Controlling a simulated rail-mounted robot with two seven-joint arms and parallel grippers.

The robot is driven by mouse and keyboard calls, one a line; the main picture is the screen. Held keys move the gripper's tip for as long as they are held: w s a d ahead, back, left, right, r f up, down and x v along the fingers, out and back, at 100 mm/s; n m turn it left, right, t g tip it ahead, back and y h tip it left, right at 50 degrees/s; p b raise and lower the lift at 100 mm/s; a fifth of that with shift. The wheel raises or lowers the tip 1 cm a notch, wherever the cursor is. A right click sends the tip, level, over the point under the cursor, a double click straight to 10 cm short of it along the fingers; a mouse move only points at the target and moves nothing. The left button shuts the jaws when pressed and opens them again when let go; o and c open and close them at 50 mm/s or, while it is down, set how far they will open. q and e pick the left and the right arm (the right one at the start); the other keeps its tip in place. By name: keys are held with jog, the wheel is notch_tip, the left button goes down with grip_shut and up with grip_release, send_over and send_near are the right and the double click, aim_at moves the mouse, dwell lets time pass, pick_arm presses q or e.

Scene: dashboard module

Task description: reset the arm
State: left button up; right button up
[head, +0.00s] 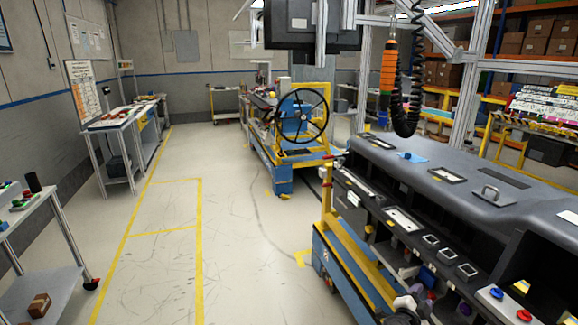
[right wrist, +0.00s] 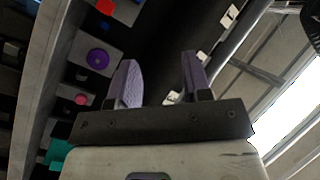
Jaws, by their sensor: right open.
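My right gripper (right wrist: 157,78) is open in the right wrist view, its two purple-grey fingers apart with nothing held between them. In the head view a small part of my right arm and gripper (head: 410,305) shows low beside the front of the dashboard module (head: 455,180). The fingertips are too small to make out there. My left gripper is not in view.
A purple button (right wrist: 97,58) and a pink button (right wrist: 82,99) sit on panels left of the fingers. A blue cart with a steering wheel (head: 302,115) stands behind. An orange hanging tool (head: 388,68) is above the module. Floor at left centre is clear.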

jog(key=w+a+r+n+t+y, duration=0.2)
jog(key=r+n+t+y, duration=0.15)
jog(key=r+y, duration=0.2)
jog(key=w+a+r+n+t+y, duration=0.2)
jog(key=a+r+n+t+y, duration=0.15)
jog(key=r, duration=0.35)
jog(key=s+a+r+n+g+y, duration=0.35)
jog(key=s+n+y, duration=0.25)
jog(key=s, duration=0.2)
jog(key=s+a+f+n+g+h, duration=0.1)
jog(key=s+a+f+n+g, duration=0.15)
jog(key=s, duration=0.65)
jog(key=s+a+f+n+g+h, duration=0.15)
jog(key=s+f, duration=0.25)
jog(key=s, duration=0.4)
jog(key=s+a+f+n+g, duration=0.1)
jog(key=s+a+f+g, duration=0.2)
jog(key=s, duration=0.6)
jog(key=s+a+f+n+g, duration=0.2)
jog(key=s+f+g, duration=0.3)
jog(key=s+f, duration=1.4)
notch_tip(320, 180, up, 40)
jog(key=s+p, duration=0.2)
jog(key=p, duration=3.6)
jog(key=shift+s+y, duration=0.2)
jog(key=shift+y, duration=0.15)
jog(key=shift+a+f, duration=0.1)
